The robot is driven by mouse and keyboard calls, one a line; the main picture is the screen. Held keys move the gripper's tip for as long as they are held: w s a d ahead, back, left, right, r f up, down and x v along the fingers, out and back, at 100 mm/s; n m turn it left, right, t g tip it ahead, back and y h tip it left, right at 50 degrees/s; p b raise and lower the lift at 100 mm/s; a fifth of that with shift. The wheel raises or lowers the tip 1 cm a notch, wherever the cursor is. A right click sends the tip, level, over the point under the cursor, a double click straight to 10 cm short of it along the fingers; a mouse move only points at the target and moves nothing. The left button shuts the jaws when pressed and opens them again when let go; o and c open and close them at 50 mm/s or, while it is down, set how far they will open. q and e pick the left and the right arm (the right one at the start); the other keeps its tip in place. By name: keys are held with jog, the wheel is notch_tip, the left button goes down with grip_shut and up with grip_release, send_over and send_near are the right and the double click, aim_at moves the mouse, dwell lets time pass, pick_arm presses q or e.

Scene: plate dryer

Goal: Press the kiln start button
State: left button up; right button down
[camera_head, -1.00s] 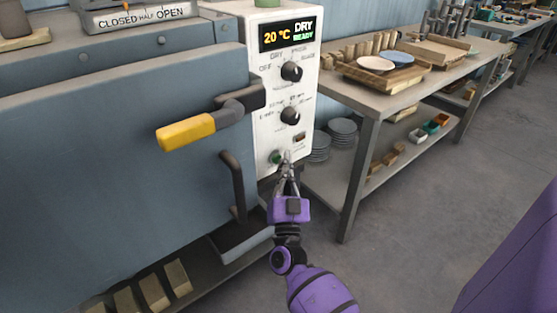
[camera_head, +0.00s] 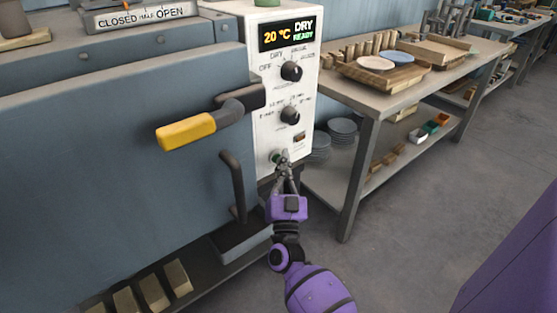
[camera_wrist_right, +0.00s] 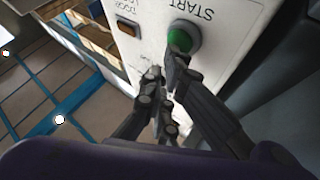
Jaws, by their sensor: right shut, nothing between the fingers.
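The kiln's white control panel (camera_head: 284,80) shows 20 °C, DRY and READY on its display. The green start button (camera_wrist_right: 182,40) sits low on the panel, under the word START in the right wrist view. In the head view the button (camera_head: 275,158) is partly hidden by my right gripper (camera_head: 281,157). My right gripper (camera_wrist_right: 162,67) is shut and empty, its tips right at the lower edge of the button in the wrist view. I cannot tell whether they touch it. My left gripper is not in view.
An orange-brown rocker (camera_wrist_right: 128,27) sits beside the button. A yellow door handle (camera_head: 186,132) juts out left of the panel, with a dark vertical bar (camera_head: 234,185) below. A grey workbench (camera_head: 365,107) with plates and boards stands on the right.

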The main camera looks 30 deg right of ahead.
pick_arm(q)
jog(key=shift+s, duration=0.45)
pick_arm(e)
jog(key=shift+w, duration=0.1)
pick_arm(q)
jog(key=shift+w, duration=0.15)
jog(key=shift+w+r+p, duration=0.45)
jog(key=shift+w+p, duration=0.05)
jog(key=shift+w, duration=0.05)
pick_arm(e)
jog(key=shift+s, duration=0.9)
jog(key=shift+s, duration=0.1)
pick_arm(q)
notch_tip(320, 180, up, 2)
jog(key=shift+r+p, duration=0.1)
jog(key=shift+p, duration=0.95)
pick_arm(e)
jog(key=s, duration=0.4)
jog(key=shift+s+d, duration=0.2)
jog(key=shift+s, duration=0.2)
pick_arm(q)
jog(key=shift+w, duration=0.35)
